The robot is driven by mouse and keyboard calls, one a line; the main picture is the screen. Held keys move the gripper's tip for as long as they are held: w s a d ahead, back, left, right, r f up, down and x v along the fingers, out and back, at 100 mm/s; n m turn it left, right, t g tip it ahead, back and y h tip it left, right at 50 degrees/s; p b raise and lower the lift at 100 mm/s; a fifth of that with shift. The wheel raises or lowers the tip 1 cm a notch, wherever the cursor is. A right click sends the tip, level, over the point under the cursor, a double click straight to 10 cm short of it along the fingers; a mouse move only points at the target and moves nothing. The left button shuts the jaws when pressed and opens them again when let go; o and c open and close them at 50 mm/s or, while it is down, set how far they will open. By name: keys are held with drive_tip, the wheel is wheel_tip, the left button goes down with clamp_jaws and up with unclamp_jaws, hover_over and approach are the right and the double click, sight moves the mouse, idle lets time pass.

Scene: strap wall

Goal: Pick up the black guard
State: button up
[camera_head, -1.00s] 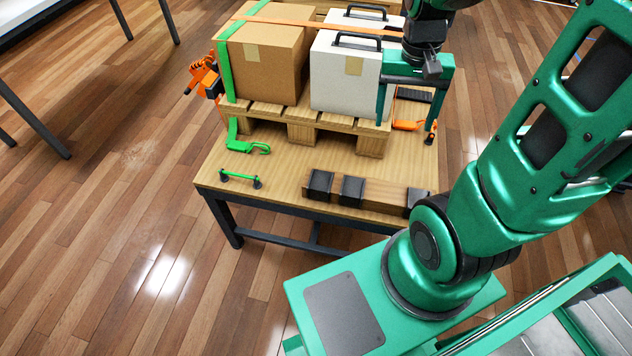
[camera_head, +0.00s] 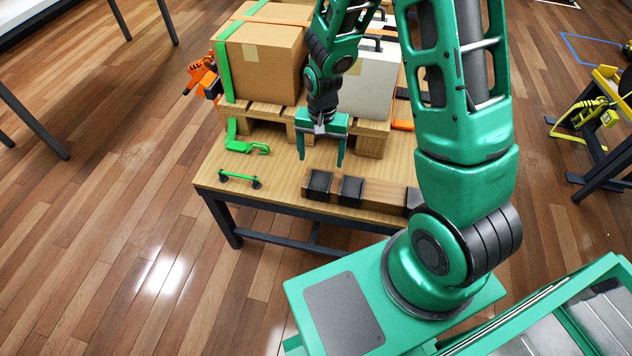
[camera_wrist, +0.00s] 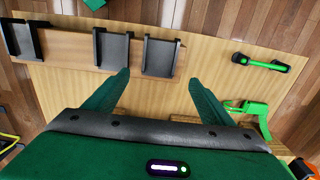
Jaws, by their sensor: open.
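Three black guards sit along a dark wooden bar at the table's front edge: one at the left (camera_head: 318,184), one beside it (camera_head: 351,190), and one at the right end (camera_head: 413,197), partly behind my arm. In the wrist view they look like channel-shaped pieces, with the left one (camera_wrist: 159,57) just ahead of the space between my fingers, another (camera_wrist: 112,50) beside it and the last (camera_wrist: 20,38) at the far left. My gripper (camera_head: 321,162) is open and empty, pointing down just behind the left guard. Its fingers also show in the wrist view (camera_wrist: 159,76).
The wooden bar (camera_head: 385,194) lies on the table (camera_head: 275,185). A pallet (camera_head: 270,112) with a cardboard box (camera_head: 262,62) and a white case (camera_head: 365,85) stands behind. A green hook (camera_head: 245,147) and a green-black handle (camera_head: 240,180) lie to the left.

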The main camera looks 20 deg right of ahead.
sight(321, 177)
drive_tip(key=shift+w+d+f, duration=0.1)
drive_tip(key=shift+f, duration=1.8)
drive_tip(key=shift+w+d+f, duration=0.1)
drive_tip(key=shift+f, duration=1.8)
drive_tip(key=c, duration=1.2)
drive_tip(key=shift+o, duration=0.2)
drive_tip(key=shift+s, duration=0.1)
drive_tip(key=shift+s+a+r, duration=0.2)
drive_tip(key=shift+s+r, duration=0.05)
drive_tip(key=shift+r, duration=0.1)
drive_tip(key=s+a+r, duration=0.7)
drive_tip(key=s, duration=0.3)
drive_tip(key=shift+s+a+r, duration=0.2)
drive_tip(key=shift+s+a, duration=0.2)
